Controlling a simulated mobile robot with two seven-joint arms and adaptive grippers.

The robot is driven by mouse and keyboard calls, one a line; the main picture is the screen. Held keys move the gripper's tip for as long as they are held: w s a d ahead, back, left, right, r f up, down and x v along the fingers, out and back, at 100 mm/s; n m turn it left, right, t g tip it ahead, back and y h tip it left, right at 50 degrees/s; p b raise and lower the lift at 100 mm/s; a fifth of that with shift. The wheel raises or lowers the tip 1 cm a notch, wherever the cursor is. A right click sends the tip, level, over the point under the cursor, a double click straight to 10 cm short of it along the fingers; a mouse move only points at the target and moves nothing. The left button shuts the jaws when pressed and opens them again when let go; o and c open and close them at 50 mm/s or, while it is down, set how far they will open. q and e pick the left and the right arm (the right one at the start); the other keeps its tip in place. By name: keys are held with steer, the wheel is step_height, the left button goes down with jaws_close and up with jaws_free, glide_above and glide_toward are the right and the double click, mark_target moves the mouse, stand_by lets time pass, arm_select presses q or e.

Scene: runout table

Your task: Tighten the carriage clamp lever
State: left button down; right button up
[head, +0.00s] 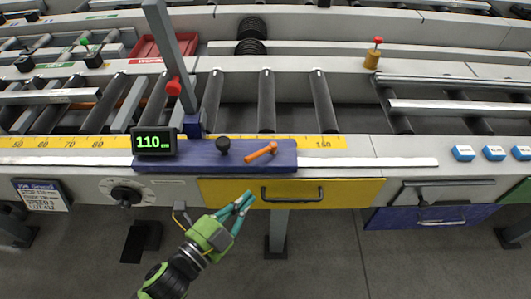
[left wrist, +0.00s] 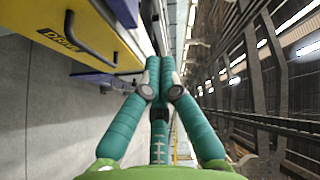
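The blue carriage (head: 190,163) sits on the front rail of the runout table. An orange lever (head: 260,153) is on its right part, slanting up to the right; I take it to be the clamp lever. A black ball knob (head: 223,145) stands left of it. My left gripper (head: 251,197) is in front of the table, below the carriage and apart from the lever. Its teal fingers come together at the tips, also in the left wrist view (left wrist: 161,68), with nothing seen between them. My right gripper is in neither view.
A yellow drawer front (head: 335,192) with a black handle is just behind the left gripper. A display reading 110 cm (head: 154,142) and a grey post (head: 172,57) with a red knob stand at the carriage's left. Rollers lie behind; open floor (head: 320,255) is in front.

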mark_target(261, 154)
arm_select(q)
steer(key=shift+m+y, duration=0.3)
steer(key=shift+m, duration=0.5)
steer(key=w+d+p, duration=0.1)
steer(key=w, duration=0.2)
steer(key=w+d+p, duration=0.1)
steer(key=w, duration=0.2)
steer(key=w+d+f+p, duration=0.1)
steer(key=w, duration=0.3)
steer(key=shift+w+d, duration=0.1)
steer(key=shift+d, duration=0.15)
steer(key=shift+w+a, duration=0.2)
steer(key=shift+w, duration=0.05)
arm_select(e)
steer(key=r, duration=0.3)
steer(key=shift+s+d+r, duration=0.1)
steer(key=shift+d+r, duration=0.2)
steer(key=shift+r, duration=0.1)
arm_select(q)
steer(key=shift+w+a+m+g+h, duration=0.25)
steer(key=shift+a+m+g+h, duration=0.3)
steer(key=shift+m+h, duration=0.2)
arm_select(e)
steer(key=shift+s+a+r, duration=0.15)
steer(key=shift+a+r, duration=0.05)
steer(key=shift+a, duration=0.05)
